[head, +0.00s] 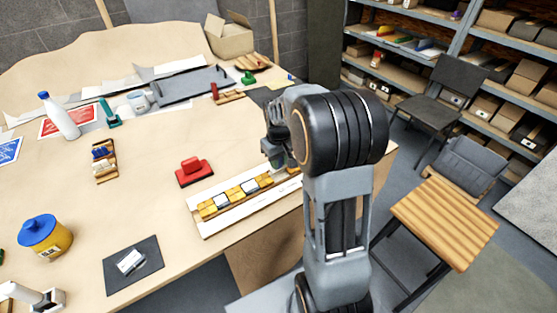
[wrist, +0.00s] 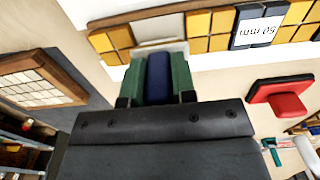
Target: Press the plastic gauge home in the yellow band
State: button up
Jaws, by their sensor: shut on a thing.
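My gripper (wrist: 158,80) has green fingers shut on a dark blue block, which looks like the plastic gauge (wrist: 159,78). In the head view my gripper (head: 273,150) is over the right part of a long pale panel (head: 215,227); the gauge cannot be made out there. The panel carries the yellow band (wrist: 198,23), a row of yellow tiles with paler and dark pieces among them. The far end of the gauge lies at a pale grey area beside the band. Whether it touches or enters a gap is unclear.
A red block (head: 194,171) stands just behind the panel. A small wooden rack (head: 104,160) with blue and white pieces is at left. Bare table surrounds the red block.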

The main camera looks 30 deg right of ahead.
jog(key=shift+f+b, duration=0.8)
jog(key=shift+f, duration=0.3)
jog(key=o, duration=1)
jog(key=shift+r, duration=0.1)
notch_tip(320, 180, up, 14)
jog(key=shift+f, duration=0.15)
jog(key=shift+w+f, duration=0.2)
jog(key=s+a+f+t, duration=0.2)
jog(key=s+a, duration=0.2)
jog(key=s, duration=0.4)
jog(key=s+a+f+m+t, duration=0.1)
jog(key=s+a+f, duration=0.1)
jog(key=s+a, duration=0.3)
jog(key=s, duration=0.3)
jog(key=shift+s+a+t, duration=0.2)
jog(key=shift+a+t, duration=0.1)
jog(key=shift+t, duration=0.1)
